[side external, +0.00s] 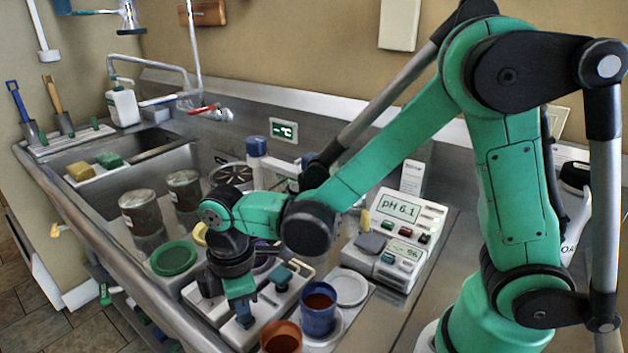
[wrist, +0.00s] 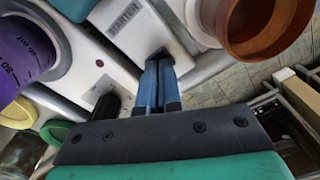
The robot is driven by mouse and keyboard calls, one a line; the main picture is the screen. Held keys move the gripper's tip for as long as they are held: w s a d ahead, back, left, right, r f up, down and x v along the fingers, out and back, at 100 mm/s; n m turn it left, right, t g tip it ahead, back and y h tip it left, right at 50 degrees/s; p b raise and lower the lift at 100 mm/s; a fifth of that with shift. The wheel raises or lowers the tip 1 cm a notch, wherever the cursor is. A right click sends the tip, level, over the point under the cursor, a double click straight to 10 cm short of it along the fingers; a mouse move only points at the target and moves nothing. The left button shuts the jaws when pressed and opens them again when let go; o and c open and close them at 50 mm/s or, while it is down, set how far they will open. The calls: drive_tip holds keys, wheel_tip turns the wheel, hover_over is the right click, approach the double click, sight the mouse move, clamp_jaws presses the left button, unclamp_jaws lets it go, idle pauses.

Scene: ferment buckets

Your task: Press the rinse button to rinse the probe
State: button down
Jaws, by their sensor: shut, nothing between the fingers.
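My gripper (side external: 244,312) points down at the front white block, its blue fingers together and empty. In the wrist view the shut fingertips (wrist: 160,68) are at a small dark square on the white block (wrist: 118,28), which carries a printed label. I cannot tell whether they touch it. I cannot tell which control is the rinse button, and no probe is clearly seen.
A blue cup (side external: 318,318) and a brown cup (side external: 280,338) stand right of my gripper; the brown cup (wrist: 262,30) is close in the wrist view. A purple measuring cup (wrist: 22,58) is at left there.

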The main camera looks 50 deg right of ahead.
sight(270, 305)
drive_tip(key=shift+f, duration=0.35)
drive_tip(key=shift+r, duration=3.05)
drive_tip(key=s+d+r+m+t, duration=0.1)
drive_tip(key=d+r+m+t, duration=0.1)
drive_tip(key=d+m, duration=0.3)
drive_tip(key=s+d+r+m+t, duration=0.2)
drive_tip(key=d+m+t, duration=0.3)
drive_tip(key=d+m, duration=0.1)
drive_tip(key=shift+r+m, duration=0.3)
drive_tip(key=shift+m, duration=0.2)
